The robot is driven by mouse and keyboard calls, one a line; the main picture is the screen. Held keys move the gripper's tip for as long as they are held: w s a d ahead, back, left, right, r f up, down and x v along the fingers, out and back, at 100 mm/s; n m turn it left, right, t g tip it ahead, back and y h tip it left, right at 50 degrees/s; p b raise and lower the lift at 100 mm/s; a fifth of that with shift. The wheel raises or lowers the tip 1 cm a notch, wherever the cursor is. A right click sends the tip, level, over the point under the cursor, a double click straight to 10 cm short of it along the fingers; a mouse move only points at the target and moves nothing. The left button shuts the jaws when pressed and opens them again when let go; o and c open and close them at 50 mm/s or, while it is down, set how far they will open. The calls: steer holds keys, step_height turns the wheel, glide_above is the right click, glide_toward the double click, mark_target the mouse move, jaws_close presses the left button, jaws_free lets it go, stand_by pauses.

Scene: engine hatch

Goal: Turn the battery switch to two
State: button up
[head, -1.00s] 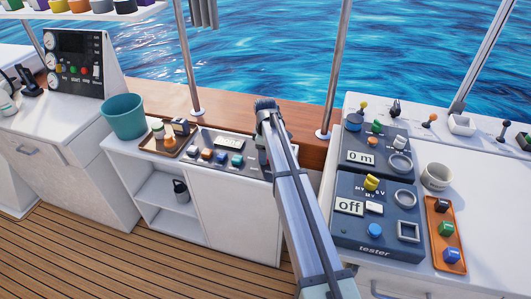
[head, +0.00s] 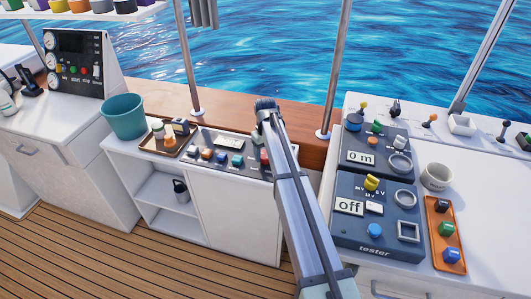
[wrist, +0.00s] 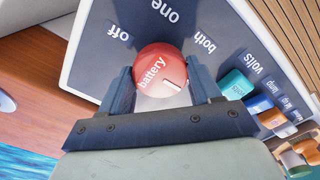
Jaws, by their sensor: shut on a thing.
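The battery switch is a round red knob (wrist: 160,70) marked "battery", with a short white line on its face. Labels "off" (wrist: 118,34), "one" (wrist: 172,14) and "both" (wrist: 204,43) stand around the knob on the dark panel (wrist: 92,62). No label "two" shows. My gripper (wrist: 160,88) is shut on the knob, one finger at each side.
Close beside the knob, the panel carries a teal switch (wrist: 236,83), a blue switch (wrist: 259,103) and others. A tray (head: 158,147) of small parts and a teal bucket (head: 123,117) stand left of the panel. A tester (head: 375,252) stands right of my arm.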

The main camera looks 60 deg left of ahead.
mark_target(265, 154)
stand_by(0.4)
steer(key=o, duration=1.1)
steer(key=shift+c, duration=0.2)
steer(key=shift+r, duration=0.1)
step_height(265, 154, up, 14)
steer(key=shift+w+d, duration=0.1)
stand_by(0.3)
